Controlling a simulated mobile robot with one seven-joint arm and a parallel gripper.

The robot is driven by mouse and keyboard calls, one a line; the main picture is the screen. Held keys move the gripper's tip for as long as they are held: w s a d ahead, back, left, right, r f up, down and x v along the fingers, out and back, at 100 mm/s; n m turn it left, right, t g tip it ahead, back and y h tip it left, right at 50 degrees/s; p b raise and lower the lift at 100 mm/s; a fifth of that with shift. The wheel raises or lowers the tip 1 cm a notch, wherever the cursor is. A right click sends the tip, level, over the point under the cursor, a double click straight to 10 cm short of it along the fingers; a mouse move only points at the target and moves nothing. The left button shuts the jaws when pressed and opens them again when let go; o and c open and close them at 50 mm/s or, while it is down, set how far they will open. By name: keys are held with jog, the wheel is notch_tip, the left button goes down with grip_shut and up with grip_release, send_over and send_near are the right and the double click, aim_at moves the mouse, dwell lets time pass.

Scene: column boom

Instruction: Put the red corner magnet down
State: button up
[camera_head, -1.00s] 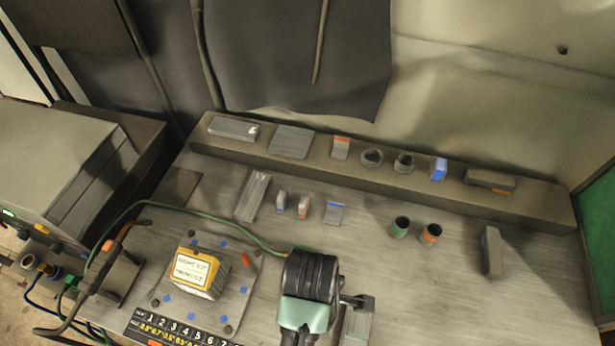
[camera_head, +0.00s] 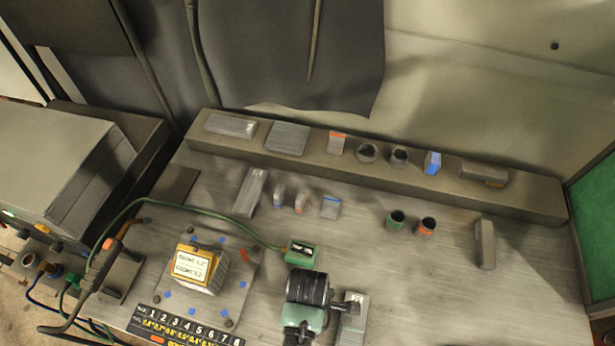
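My black and teal arm end (camera_head: 307,297) is over the front middle of the bench. A dark part reaches right from it to a grey block (camera_head: 352,318); I cannot make out my gripper's fingertips or anything between them. I cannot identify the red corner magnet for certain. Small red-marked pieces show: a grey piece with a red top edge (camera_head: 336,142) on the back ledge, a small upright red-marked piece (camera_head: 302,201) on the bench, and a red bar (camera_head: 244,255) on the square plate (camera_head: 232,302).
A yellow labelled block (camera_head: 193,268) stands on the square plate. A green cable runs to a green block (camera_head: 302,252) beside my arm. Two cups (camera_head: 396,220) and a grey bar (camera_head: 486,243) stand on the right. The front right bench (camera_head: 440,295) is clear.

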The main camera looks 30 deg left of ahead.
grip_shut()
dwell(0.4)
jog(key=shift+w+r, duration=0.1)
jog(key=shift+r, duration=0.05)
